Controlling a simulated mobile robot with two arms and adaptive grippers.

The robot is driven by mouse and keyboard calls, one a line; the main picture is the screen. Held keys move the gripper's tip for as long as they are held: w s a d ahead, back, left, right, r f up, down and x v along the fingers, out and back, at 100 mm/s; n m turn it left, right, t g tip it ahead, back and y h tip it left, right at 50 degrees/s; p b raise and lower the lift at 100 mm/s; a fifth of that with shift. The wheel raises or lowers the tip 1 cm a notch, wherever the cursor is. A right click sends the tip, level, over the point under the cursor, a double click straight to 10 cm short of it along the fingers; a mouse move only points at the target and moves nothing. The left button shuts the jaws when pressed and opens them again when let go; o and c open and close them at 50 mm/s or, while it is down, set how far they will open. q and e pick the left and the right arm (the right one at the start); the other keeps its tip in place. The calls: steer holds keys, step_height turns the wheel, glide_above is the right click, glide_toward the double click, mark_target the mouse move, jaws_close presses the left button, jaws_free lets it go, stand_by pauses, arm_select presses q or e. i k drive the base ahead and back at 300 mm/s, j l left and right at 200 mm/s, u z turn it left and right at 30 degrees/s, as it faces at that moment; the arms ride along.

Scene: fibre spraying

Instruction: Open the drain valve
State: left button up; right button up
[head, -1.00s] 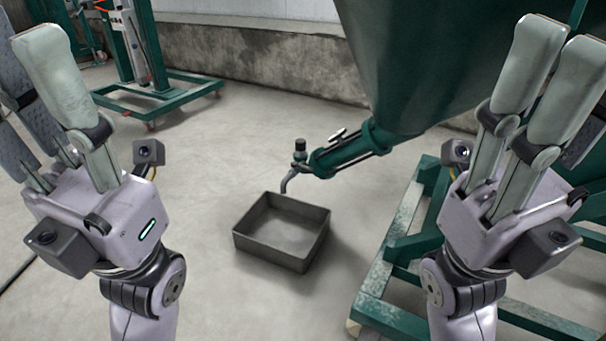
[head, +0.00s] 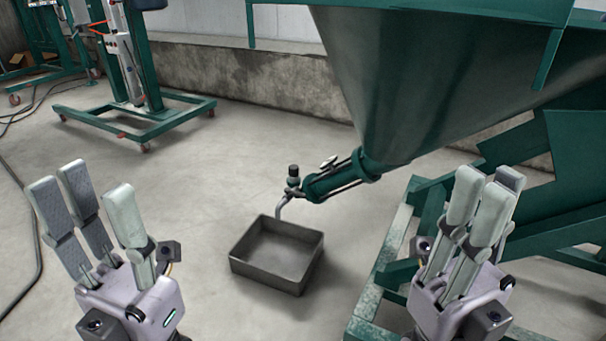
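The drain valve (head: 293,183) is a small metal tap with a dark knob on top and a spout bent downward. It sits at the lower end of a green drain pipe (head: 328,182) under the hopper (head: 430,80). A silver lever (head: 328,162) shows on top of the pipe. A grey rectangular tray (head: 262,280) is on the floor below the spout. My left gripper (head: 85,195) is open and empty at the lower left, well apart from the valve. My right gripper (head: 487,190) points upward at the right, fingers straight, apparently open and empty, also away from the valve.
A green frame (head: 385,265) supports the hopper at the right, close to my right gripper. A green wheeled stand (head: 140,125) is at the back left before a low concrete wall (head: 270,90). A dark hose (head: 38,240) lies at the left. Floor around the tray is clear.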

mark_target(287, 191)
steer(key=i+j, duration=0.65)
steer(key=j, duration=0.15)
steer(key=i+j, duration=0.7)
steer(key=j, duration=0.15)
steer(key=u, duration=0.05)
